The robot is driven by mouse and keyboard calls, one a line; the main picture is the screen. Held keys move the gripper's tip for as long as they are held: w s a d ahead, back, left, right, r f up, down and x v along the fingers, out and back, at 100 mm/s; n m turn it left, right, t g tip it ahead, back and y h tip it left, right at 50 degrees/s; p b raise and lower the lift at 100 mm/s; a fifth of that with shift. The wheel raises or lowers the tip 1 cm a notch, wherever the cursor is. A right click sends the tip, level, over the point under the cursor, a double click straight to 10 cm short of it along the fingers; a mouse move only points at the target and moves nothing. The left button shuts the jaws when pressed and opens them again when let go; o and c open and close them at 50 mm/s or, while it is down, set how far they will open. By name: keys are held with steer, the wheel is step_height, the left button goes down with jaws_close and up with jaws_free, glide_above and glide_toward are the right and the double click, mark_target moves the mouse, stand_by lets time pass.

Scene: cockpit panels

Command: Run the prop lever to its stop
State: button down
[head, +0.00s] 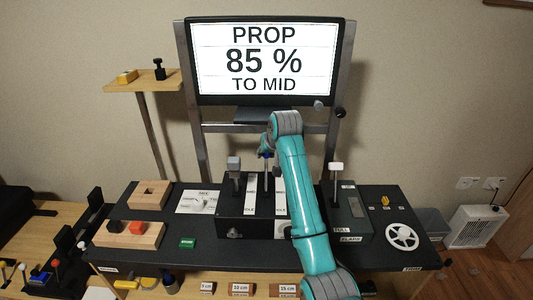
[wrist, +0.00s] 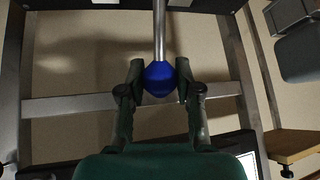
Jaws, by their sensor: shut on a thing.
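The prop lever is a metal rod with a blue knob (wrist: 160,80), standing up from a black quadrant box (head: 235,207) with white slot strips. My gripper (head: 265,150) is shut around the blue knob, which also shows small in the head view. In the wrist view, the two fingers of my gripper (wrist: 160,72) sit on either side of the knob, with the rod running up out of the frame. The screen (head: 263,60) reads "PROP 85 % TO MID". My arm hides part of the box's right side.
A grey-topped lever (head: 234,165) stands left of the prop lever, and a white-handled lever (head: 336,168) stands to the right. A white handwheel (head: 402,237) is at the right.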

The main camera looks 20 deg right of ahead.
steer(key=c, duration=0.8)
jaws_free()
steer(key=shift+w+d, duration=0.1)
steer(key=shift+w, duration=0.05)
steer(key=v, duration=1.2)
